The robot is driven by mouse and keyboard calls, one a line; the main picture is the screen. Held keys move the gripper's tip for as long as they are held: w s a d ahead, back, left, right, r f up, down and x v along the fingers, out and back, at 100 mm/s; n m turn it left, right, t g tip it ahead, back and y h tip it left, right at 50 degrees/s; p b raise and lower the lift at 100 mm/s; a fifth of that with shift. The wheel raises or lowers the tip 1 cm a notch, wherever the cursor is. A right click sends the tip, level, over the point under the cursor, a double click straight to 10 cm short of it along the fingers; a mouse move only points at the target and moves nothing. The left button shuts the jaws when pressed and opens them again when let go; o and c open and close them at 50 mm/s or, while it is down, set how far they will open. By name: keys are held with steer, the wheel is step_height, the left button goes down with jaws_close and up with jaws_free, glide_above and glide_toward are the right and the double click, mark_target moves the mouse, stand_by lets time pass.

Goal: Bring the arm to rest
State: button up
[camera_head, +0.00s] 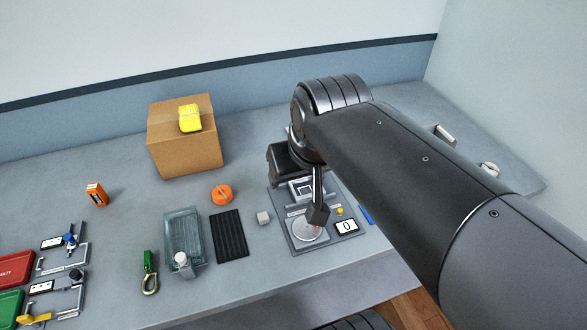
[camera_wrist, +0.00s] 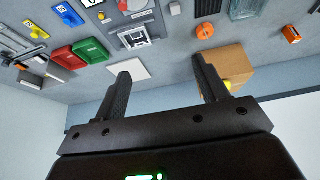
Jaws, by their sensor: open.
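My arm reaches in from the right of the head view and bends down at its far end. My gripper (camera_head: 318,212) hangs over the scale (camera_head: 276,203) on the bench, and its finger overlaps the scale's round pan (camera_head: 306,230) in the picture. I cannot tell how high it is above the pan. In the wrist view my gripper (camera_wrist: 162,75) has two dark fingers well apart, with nothing between them. The far finger is mostly hidden in the head view.
A cardboard box (camera_head: 186,148) with a yellow object (camera_head: 190,118) stands at the back. An orange roll (camera_head: 222,194), a black mat (camera_head: 230,236), a clear tray (camera_head: 168,242) and a green carabiner (camera_head: 149,273) lie left of the scale. Red and green bins (camera_head: 14,270) stand far left.

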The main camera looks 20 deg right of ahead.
steer(key=s+f, duration=0.2)
steer(key=f, duration=0.1)
steer(key=shift+s+d, duration=0.2)
steer(key=shift+s, duration=0.15)
